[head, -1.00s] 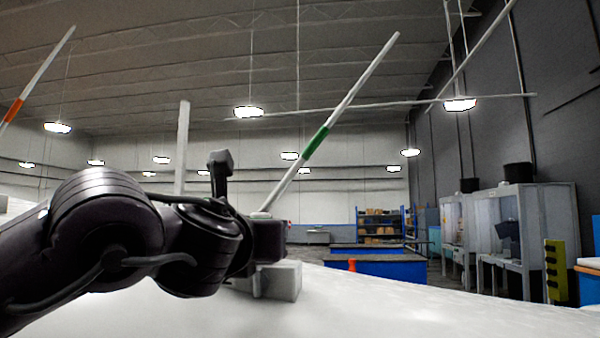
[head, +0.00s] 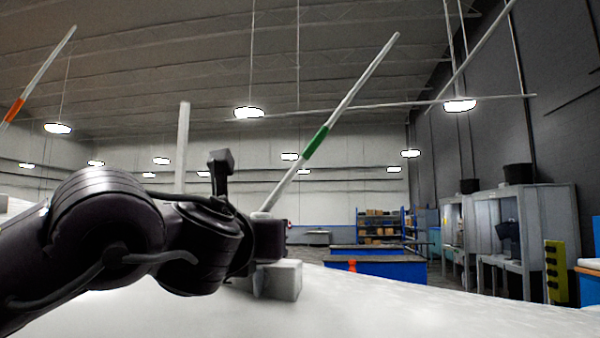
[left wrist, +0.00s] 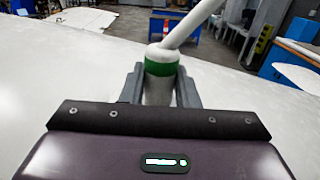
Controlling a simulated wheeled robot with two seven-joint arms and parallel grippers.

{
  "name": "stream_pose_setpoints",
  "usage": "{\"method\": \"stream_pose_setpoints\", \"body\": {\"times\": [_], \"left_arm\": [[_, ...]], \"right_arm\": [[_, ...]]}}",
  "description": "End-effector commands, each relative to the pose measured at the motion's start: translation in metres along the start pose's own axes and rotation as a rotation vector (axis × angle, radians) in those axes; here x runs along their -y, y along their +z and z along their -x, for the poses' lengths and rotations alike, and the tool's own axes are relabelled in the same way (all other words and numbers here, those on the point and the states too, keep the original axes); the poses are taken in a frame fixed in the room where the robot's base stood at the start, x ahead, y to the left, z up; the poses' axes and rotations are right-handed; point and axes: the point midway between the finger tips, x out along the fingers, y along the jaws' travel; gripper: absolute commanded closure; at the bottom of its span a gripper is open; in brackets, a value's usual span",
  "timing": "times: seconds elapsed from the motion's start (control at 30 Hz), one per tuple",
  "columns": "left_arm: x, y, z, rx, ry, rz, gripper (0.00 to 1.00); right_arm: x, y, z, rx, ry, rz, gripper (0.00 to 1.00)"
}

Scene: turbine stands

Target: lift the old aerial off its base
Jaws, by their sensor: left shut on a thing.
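The aerial is a thin white rod with a green band (head: 315,142), tilted up to the right in the head view. In the left wrist view its lower part is a white rod (left wrist: 190,24) leaning right from a wider white foot with a green band (left wrist: 161,68). My left gripper (left wrist: 160,88) is shut on this foot, one grey finger on each side. Its hand also shows in the head view (head: 268,272), at the rod's lower end. The foot's bottom and any base under it are hidden by the hand. My right gripper is in neither current view.
A broad white surface (head: 400,312) lies under the left hand, mostly bare to the right. Another tilted rod with an orange band (head: 14,108) and an upright white post (head: 182,150) stand at left. Blue benches (head: 380,268) and grey cabinets (head: 535,225) are farther off.

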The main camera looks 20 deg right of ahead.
Motion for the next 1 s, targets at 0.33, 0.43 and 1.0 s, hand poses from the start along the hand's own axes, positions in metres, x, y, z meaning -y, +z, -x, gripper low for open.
{"method": "stream_pose_setpoints", "body": {"times": [0.33,0.43,1.0], "left_arm": [[0.000,0.006,0.000,0.002,-0.001,0.001,1.00],[0.000,0.008,0.000,0.001,-0.001,0.001,1.00],[0.000,0.017,0.000,0.001,-0.001,0.001,1.00]], "right_arm": [[0.000,0.000,0.004,0.000,0.000,0.000,0.82],[0.000,-0.001,0.006,0.000,-0.001,0.000,0.82],[0.005,-0.002,0.013,-0.002,-0.006,0.000,0.82]]}}
